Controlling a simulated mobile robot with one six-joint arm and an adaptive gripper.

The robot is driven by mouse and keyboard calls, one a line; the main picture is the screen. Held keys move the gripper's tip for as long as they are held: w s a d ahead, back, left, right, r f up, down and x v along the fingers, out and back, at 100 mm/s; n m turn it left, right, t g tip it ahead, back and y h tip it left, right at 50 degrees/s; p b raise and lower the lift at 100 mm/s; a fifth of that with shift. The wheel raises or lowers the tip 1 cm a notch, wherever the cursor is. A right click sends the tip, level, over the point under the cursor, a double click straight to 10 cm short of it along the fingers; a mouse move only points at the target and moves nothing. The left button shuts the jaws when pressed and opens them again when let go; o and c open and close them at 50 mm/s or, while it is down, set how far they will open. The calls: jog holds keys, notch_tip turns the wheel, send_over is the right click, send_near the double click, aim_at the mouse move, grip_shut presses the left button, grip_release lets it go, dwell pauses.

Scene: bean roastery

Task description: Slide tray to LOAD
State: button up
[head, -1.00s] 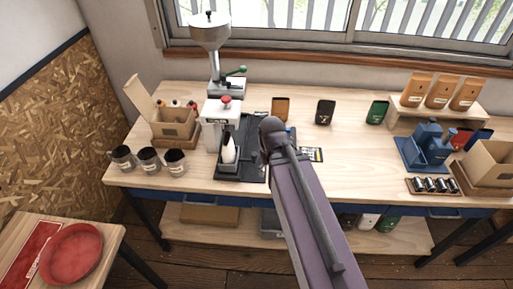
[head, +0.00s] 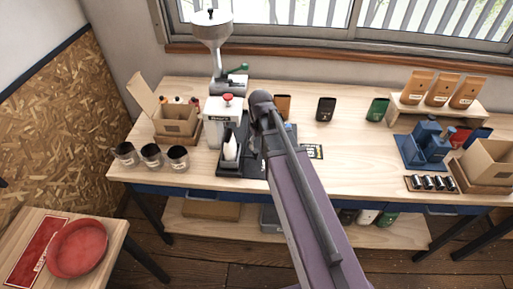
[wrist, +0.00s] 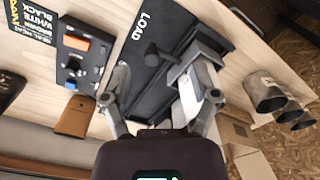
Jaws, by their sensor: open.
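A small dark tray (head: 230,167) with a pale bottle-like piece (head: 230,147) on it stands at the front left of the black base, below the white-and-grey machine (head: 219,120). In the wrist view the black base (wrist: 142,92) carries the word LOAD (wrist: 140,25) near its top end. The tray (wrist: 213,38) shows there beside the right finger. My gripper (wrist: 160,72) is open, with its fingers spread over the black base. Whether a finger touches the tray I cannot tell. In the head view my arm hides the gripper and part of the base.
A control panel (wrist: 80,57) with an orange switch and a printed card (head: 311,151) lie right of the base. Several jars (head: 151,156) and an open carton (head: 176,125) stand to the left. A blue fixture (head: 425,147) stands on the right.

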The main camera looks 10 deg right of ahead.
notch_tip(320, 180, up, 2)
jog(key=n+p, duration=0.1)
jog(key=n, duration=0.1)
send_over(256, 151)
jog(key=shift+w, duration=0.15)
jog(key=shift+f, duration=0.2)
notch_tip(256, 151, down, 14)
jog(key=b, duration=1.3)
jog(key=shift+r+b, duration=0.25)
jog(key=shift+b, duration=0.05)
grip_shut()
